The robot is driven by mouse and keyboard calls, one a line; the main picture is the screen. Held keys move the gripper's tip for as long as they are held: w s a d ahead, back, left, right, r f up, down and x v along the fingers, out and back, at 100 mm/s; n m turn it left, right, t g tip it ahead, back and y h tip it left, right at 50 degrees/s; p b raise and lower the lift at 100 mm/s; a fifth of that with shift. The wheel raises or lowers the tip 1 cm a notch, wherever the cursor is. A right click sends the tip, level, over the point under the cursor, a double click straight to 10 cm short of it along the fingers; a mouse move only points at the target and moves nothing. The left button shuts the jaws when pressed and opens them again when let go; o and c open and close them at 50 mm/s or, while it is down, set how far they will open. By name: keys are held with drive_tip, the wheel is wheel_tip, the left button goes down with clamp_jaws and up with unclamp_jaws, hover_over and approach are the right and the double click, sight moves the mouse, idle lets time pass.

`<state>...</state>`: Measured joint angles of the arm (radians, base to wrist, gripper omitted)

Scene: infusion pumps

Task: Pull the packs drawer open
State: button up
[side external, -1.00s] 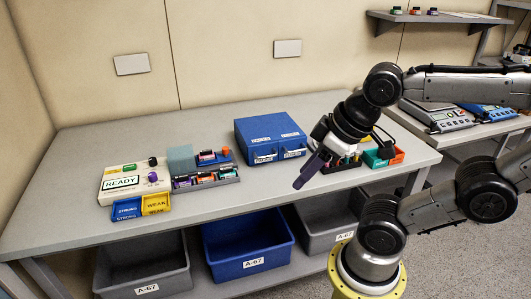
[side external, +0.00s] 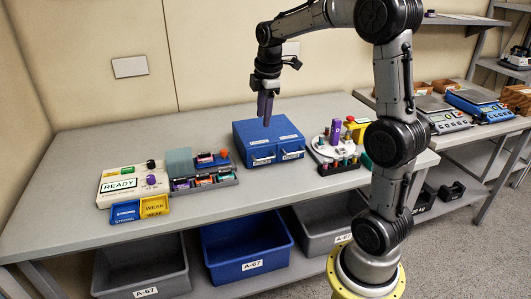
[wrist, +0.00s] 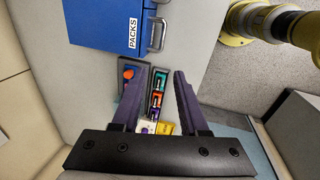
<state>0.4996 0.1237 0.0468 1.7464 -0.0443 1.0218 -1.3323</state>
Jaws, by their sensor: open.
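The blue two-drawer cabinet (side external: 262,133) stands on the grey bench with both drawers shut. The PACKS label (wrist: 133,33) and a metal handle (wrist: 157,34) show at the top of the wrist view. The packs drawer appears to be the left one, with its handle (side external: 263,160) at the front in the side view. My gripper (side external: 265,123) points down and appears above the cabinet in the side view; its exact height is unclear. Its purple fingers (wrist: 164,72) are apart and empty, and do not touch the handle.
A dark tray of coloured parts (side external: 205,180) and a READY box (side external: 130,182) stand left of the cabinet. A dark rack with a white round holder (side external: 335,150) stands close on its right. The bench in front of the drawers is clear; blue and grey bins sit below.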

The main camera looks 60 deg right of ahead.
sight(265, 158)
drive_tip(key=shift+m, duration=0.3)
drive_tip(key=x, duration=0.5)
drive_tip(key=s+x, duration=0.1)
drive_tip(key=x, duration=0.4)
drive_tip(key=d+x, duration=0.1)
drive_tip(key=x, duration=0.4)
drive_tip(key=shift+s+f, duration=0.15)
drive_tip(key=shift+f, duration=0.05)
clamp_jaws()
idle(0.7)
